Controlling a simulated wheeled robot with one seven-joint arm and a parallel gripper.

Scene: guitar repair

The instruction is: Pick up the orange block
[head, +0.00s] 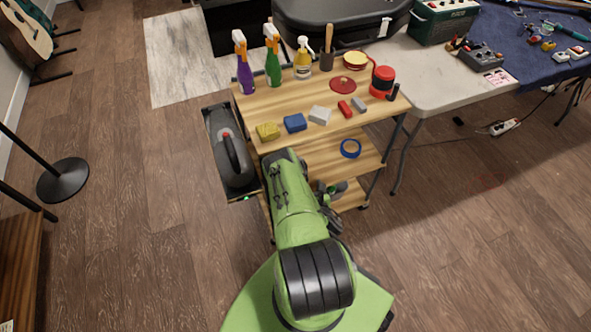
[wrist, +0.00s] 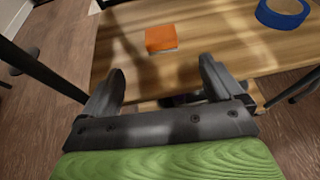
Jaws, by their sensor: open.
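The orange block (wrist: 161,38) lies on a wooden shelf in the wrist view, its orange top showing with a paler lower edge. I do not see it in the head view. The blue tape ring on the same shelf matches the one on the cart's middle shelf in the head view. My gripper (wrist: 161,68) is open and empty in the wrist view. Its two fingers point toward the shelf, with the block beyond and between the tips, not touching either one.
The blue tape ring (head: 350,148) lies right of the block; it also shows in the wrist view (wrist: 283,12). The cart's top board (head: 285,97) overhangs the shelf and holds spray bottles, sponges and blocks. Dark cart posts (wrist: 40,70) flank the shelf. Wood around the block is clear.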

